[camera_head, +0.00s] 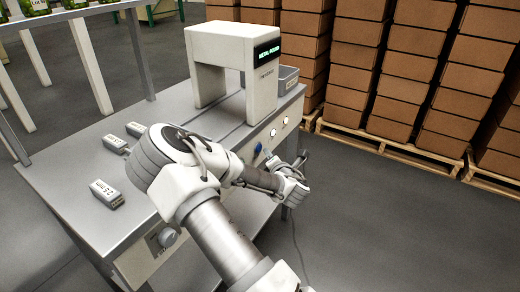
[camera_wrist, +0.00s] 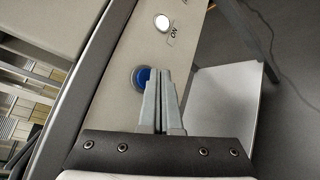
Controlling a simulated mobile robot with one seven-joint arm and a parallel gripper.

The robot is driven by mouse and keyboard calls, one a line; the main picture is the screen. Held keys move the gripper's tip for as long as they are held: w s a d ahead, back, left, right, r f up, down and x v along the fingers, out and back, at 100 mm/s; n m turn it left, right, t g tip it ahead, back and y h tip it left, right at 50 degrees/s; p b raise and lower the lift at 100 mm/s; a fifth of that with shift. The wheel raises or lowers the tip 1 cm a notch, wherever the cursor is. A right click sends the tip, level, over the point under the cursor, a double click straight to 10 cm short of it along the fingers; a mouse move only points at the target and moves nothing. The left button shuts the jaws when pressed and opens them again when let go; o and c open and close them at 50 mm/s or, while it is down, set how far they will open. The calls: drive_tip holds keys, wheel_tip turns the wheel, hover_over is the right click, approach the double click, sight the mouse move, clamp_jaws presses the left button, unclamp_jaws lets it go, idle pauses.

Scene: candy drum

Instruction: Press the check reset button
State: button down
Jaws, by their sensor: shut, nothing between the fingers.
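A round blue button (camera_wrist: 143,76) sits in the pale side panel in the wrist view. It also shows small in the head view (camera_head: 258,147). No readable label for it shows. My gripper (camera_wrist: 161,72) is shut and empty, its fingertips beside the blue button and overlapping its right edge in the picture. I cannot tell whether they touch it. A lit white button (camera_wrist: 162,22) marked ON is farther along the panel.
A metal detector arch (camera_head: 220,60) with a green "METAL FOUND" display (camera_head: 267,51) stands on the table (camera_head: 75,170). Test blocks (camera_head: 107,193) lie at left, and a knob (camera_head: 167,237) is on the panel's near end. Pallets of boxes (camera_head: 400,95) stand behind; floor at right is clear.

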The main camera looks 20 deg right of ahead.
drive_tip(key=shift+w+a, duration=0.2)
drive_tip(key=shift+w, duration=0.05)
drive_tip(key=shift+w+a, duration=0.3)
drive_tip(key=shift+w, duration=0.05)
idle(0.9)
drive_tip(key=shift+s+d, duration=0.55)
drive_tip(key=shift+s, duration=0.15)
drive_tip(key=s+d, duration=0.1)
drive_tip(key=s, duration=0.1)
drive_tip(key=s+d, duration=0.2)
drive_tip(key=shift+b, duration=0.35)
idle(0.7)
